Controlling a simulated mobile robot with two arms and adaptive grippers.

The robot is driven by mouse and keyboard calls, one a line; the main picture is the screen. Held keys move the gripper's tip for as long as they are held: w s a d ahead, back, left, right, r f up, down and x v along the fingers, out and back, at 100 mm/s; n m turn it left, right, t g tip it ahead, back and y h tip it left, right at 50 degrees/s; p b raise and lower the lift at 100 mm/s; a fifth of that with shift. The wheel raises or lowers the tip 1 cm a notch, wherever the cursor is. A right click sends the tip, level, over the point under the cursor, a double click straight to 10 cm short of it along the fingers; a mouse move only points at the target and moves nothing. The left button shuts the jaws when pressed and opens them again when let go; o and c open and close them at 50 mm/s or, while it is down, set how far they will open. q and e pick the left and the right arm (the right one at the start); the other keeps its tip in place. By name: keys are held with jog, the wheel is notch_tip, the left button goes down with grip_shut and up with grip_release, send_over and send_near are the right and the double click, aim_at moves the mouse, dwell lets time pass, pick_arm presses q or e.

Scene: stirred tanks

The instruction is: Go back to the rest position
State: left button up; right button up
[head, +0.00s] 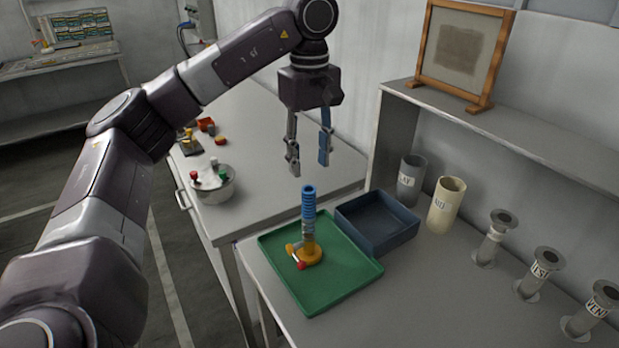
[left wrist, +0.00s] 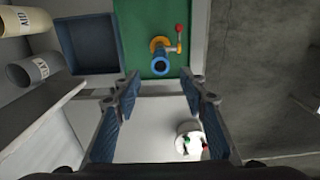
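My left gripper (head: 308,150) is open and empty. It hangs fingers down above the workbench, higher than and behind the green tray in the head view. In the left wrist view its two fingers (left wrist: 161,110) stand wide apart with nothing between them. A blue ribbed post on a yellow base (head: 309,225) stands upright in the green tray (head: 345,285), with a red-tipped handle at its foot. It also shows in the left wrist view (left wrist: 160,62), apart from the fingers. My right gripper is in neither view.
A dark blue bin (head: 390,240) stands beside the tray. Labelled cylinders (head: 446,204) and flanged pipe pieces (head: 540,273) line the right side. A shelf (head: 520,135) holds a wooden frame (head: 462,50).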

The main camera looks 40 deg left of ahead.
pick_arm(q)
jog(key=shift+r, duration=0.8)
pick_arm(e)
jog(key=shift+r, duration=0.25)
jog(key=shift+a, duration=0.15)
